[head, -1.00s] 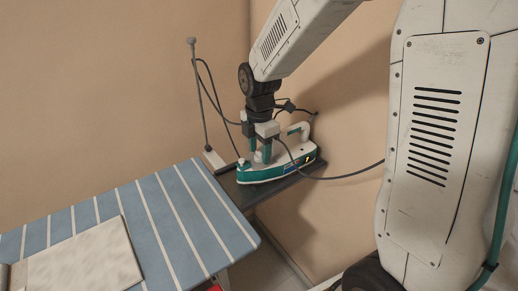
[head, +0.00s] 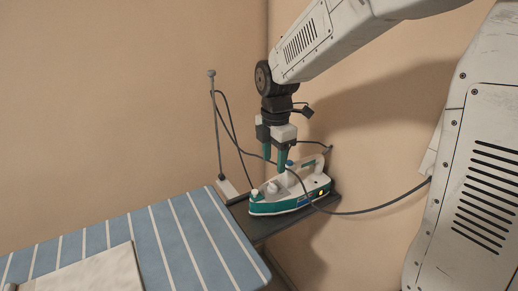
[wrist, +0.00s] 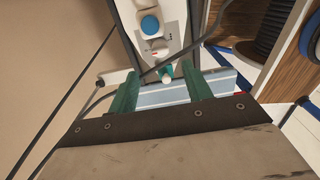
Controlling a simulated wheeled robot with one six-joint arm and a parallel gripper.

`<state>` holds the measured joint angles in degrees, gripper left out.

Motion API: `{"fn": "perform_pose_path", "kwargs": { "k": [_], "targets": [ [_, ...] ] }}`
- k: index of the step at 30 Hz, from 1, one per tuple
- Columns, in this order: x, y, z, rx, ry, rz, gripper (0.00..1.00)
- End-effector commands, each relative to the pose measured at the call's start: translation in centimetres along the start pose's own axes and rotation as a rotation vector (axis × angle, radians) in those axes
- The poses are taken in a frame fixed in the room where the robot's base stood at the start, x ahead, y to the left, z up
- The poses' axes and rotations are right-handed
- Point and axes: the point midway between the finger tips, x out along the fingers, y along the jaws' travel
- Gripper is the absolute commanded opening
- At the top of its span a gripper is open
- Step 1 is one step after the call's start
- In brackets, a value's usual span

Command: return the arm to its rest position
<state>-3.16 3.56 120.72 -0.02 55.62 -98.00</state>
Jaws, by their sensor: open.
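My gripper (head: 275,164) is open and points down just above the iron. In the wrist view its two green fingers (wrist: 160,72) are apart with nothing held between them. The white and teal iron (head: 292,201) sits flat on a dark shelf (head: 262,226) at the end of the ironing board. Its body also shows beyond the fingers in the wrist view (wrist: 172,38), with a blue knob on top. My arm reaches over from the upper right.
The blue striped ironing board (head: 183,238) fills the lower left, with a pale folded cloth (head: 95,275) on it. A thin grey post (head: 217,130) stands behind the shelf. A dark cord (head: 375,210) runs right from the iron area. Beige walls are close behind.

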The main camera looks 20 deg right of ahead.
Motion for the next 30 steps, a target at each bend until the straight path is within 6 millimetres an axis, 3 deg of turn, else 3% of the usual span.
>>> {"fn": "perform_pose_path", "kwargs": {
  "k": [6, 11, 15, 24, 30],
  "targets": [
    [0.0, 0.0, 0.0, 0.039, 0.0, -0.001, 0.49],
    [0.5, -1.1, -0.1, 0.263, 0.0, -0.041, 0.49],
    [0.4, -4.3, -0.5, 0.574, -0.014, -0.09, 0.49],
    [-3.0, -13.8, -1.3, 1.249, -0.048, -0.091, 0.49],
    [-4.5, -19.5, -1.9, 1.577, -0.04, -0.052, 0.49]
  ]
}}
